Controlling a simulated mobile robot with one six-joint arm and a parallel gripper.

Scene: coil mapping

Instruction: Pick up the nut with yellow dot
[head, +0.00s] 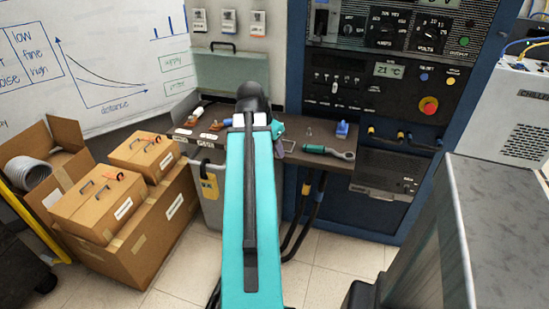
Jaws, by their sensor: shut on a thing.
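My teal arm (251,215) reaches forward over the dark bench (291,165), and its dark wrist joint (252,97) is above the bench. Only a small grey-purple part of my gripper (279,149) shows, just right of the arm at bench height. The arm hides the rest. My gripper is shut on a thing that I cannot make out. I cannot pick out a nut with a yellow dot; the arm covers the middle of the bench.
Small parts on brown bases (215,125) sit on the bench's left. A blue piece (342,130) and a green-handled wrench (328,152) lie on its right. Cardboard boxes (133,225) stand at left, a control rack (385,70) behind at right, a grey cabinet (505,230) at near right.

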